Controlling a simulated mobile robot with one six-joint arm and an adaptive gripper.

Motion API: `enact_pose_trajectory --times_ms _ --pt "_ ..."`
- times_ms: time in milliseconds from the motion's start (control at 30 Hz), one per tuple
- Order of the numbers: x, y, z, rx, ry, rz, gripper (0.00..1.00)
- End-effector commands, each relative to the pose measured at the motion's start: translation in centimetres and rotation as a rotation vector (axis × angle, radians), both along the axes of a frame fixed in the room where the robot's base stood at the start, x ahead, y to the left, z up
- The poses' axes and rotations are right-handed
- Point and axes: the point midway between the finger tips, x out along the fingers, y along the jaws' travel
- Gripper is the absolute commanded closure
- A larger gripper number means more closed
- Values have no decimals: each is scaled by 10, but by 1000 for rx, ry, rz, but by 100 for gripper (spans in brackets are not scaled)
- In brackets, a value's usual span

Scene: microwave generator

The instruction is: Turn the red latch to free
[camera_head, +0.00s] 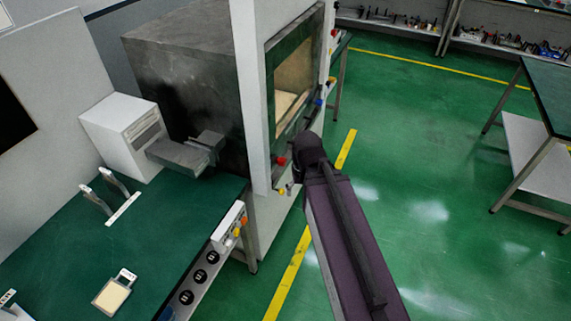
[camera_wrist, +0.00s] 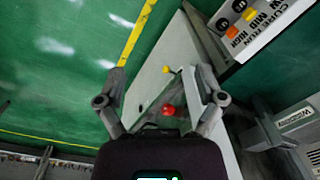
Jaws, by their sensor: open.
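A small red latch (camera_head: 281,161) shows on the front panel of the large grey and white machine (camera_head: 258,95), just left of the end of my arm. In the wrist view the red latch (camera_wrist: 168,111) lies between my open fingers, near their base in the picture. My gripper (camera_wrist: 159,73) is open and empty, its two fingers spread apart over the panel. I cannot tell how far the fingertips are from the latch, and no contact is clear. In the head view my arm hides most of the gripper.
A yellow knob (camera_head: 282,191) sits below the red latch; it also shows in the wrist view (camera_wrist: 165,69). The machine's front opening (camera_head: 292,85) shows a pale interior. A green bench (camera_head: 60,235) with a control strip (camera_head: 203,268) stands left.

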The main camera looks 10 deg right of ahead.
Motion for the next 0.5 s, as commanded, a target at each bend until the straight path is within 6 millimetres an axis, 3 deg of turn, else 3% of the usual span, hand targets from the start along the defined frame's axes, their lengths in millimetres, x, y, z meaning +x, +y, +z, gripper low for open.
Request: enact_pose_trajectory --times_ms 500 --pt "52 13 -80 376 -9 -363 12"
